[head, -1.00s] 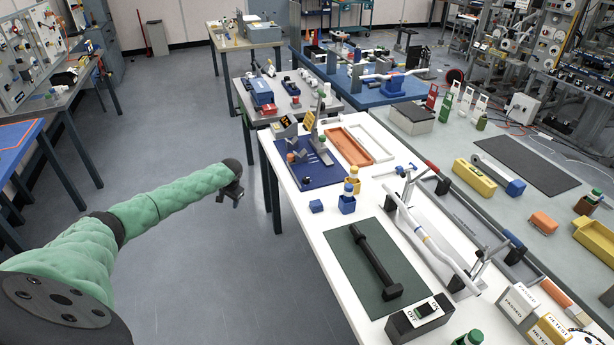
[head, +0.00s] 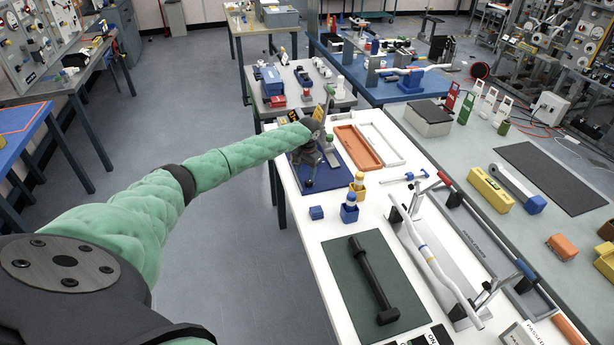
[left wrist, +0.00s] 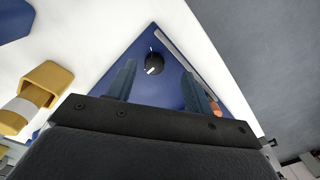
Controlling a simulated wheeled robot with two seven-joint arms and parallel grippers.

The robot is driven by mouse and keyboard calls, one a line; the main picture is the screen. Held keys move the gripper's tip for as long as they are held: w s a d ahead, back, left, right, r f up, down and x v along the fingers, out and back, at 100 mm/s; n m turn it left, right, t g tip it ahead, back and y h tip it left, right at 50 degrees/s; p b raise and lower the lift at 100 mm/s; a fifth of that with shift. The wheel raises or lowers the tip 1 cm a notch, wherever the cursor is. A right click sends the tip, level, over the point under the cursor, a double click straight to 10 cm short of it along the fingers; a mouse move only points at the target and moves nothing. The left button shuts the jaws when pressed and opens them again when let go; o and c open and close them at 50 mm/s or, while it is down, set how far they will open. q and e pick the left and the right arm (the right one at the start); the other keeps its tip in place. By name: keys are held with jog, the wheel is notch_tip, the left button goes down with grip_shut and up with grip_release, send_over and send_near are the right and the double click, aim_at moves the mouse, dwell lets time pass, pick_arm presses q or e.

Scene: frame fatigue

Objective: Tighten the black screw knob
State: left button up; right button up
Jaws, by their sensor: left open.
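The black screw knob (left wrist: 154,63), with a white pointer line on it, shows in the left wrist view on a blue board (left wrist: 165,40). In the head view the blue board (head: 338,180) lies on the white table, and I cannot make out the knob behind my gripper. My left gripper (head: 309,178) is over the board. In the left wrist view its two fingers (left wrist: 160,84) are open and empty. The knob shows between and beyond the fingertips, nearer the left finger. No contact is visible. My right gripper is not in view.
A blue block (head: 316,213) is near the table's left edge. An orange tray (head: 357,147) lies behind. A green mat (head: 350,290) with a black bar (head: 372,278) is nearer me.

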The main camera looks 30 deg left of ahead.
aim_at(308, 181)
pick_arm(q)
jog(key=f, duration=0.1)
jog(key=w+f, duration=0.1)
jog(key=f, duration=0.1)
jog(key=w+d+f+p, duration=0.1)
jog(key=shift+f, duration=0.35)
jog(key=shift+a+f, duration=0.2)
jog(key=shift+f, duration=0.05)
jog(key=shift+s+a+r, duration=0.1)
jog(key=shift+s, duration=0.3)
jog(key=shift+w+f, duration=0.2)
jog(key=shift+w, duration=0.1)
jog(key=shift+c, duration=0.9)
jog(key=c, duration=0.7)
jog(key=shift+c, duration=0.5)
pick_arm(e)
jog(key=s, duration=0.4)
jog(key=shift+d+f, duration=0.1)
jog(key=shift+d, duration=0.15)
